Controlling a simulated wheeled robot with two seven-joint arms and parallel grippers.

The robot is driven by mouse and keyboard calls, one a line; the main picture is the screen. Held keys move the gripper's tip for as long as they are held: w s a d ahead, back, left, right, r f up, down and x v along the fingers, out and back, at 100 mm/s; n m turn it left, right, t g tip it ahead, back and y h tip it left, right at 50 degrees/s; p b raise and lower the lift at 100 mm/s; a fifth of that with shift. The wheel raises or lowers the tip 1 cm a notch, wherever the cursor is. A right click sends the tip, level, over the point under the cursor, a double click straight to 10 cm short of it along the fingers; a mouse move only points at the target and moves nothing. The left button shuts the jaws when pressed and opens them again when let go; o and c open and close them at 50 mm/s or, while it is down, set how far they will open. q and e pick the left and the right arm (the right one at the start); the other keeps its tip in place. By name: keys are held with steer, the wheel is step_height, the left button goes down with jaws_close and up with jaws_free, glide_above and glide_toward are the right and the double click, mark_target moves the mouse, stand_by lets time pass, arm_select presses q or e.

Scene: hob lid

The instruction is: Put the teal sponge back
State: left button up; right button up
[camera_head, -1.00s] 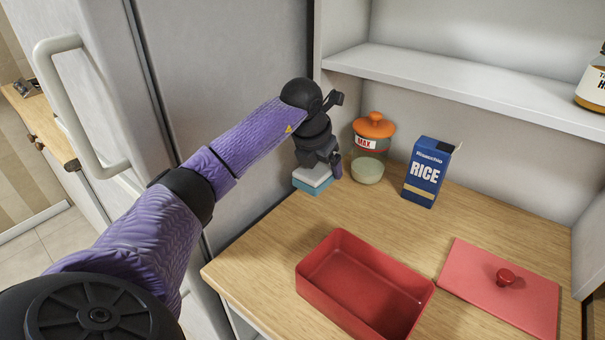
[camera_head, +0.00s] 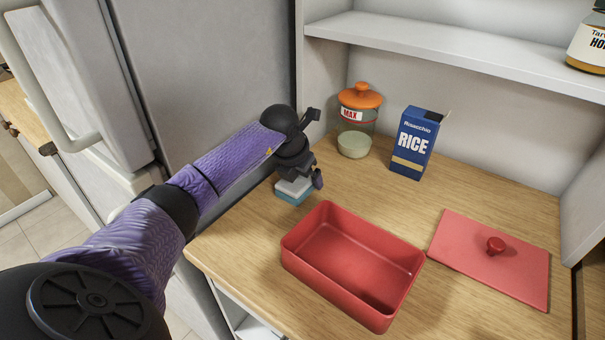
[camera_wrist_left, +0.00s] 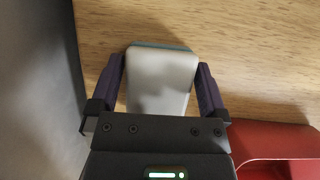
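The teal sponge (camera_head: 293,191), with a pale grey upper layer, is at the left part of the wooden counter, left of and behind the red box. In the left wrist view the sponge (camera_wrist_left: 160,80) shows its pale face between both fingers. My left gripper (camera_head: 302,178) is shut on it and points down. I cannot tell whether the sponge touches the counter. The open red box (camera_head: 330,300) is empty; its corner also shows in the left wrist view (camera_wrist_left: 265,138). My right gripper is not in view.
A red lid (camera_head: 470,255) with a knob (camera_head: 495,245) lies right of the box. A jar with an orange lid (camera_head: 358,130) and a blue rice box (camera_head: 411,145) stand at the back. A shelf (camera_head: 430,50) hangs above. A grey cabinet side (camera_head: 210,80) borders the counter's left.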

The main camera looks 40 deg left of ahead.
mark_target(290, 185)
arm_select(q)
steer(key=shift+r, duration=0.15)
steer(key=p+v, duration=0.3)
steer(key=v, duration=0.9)
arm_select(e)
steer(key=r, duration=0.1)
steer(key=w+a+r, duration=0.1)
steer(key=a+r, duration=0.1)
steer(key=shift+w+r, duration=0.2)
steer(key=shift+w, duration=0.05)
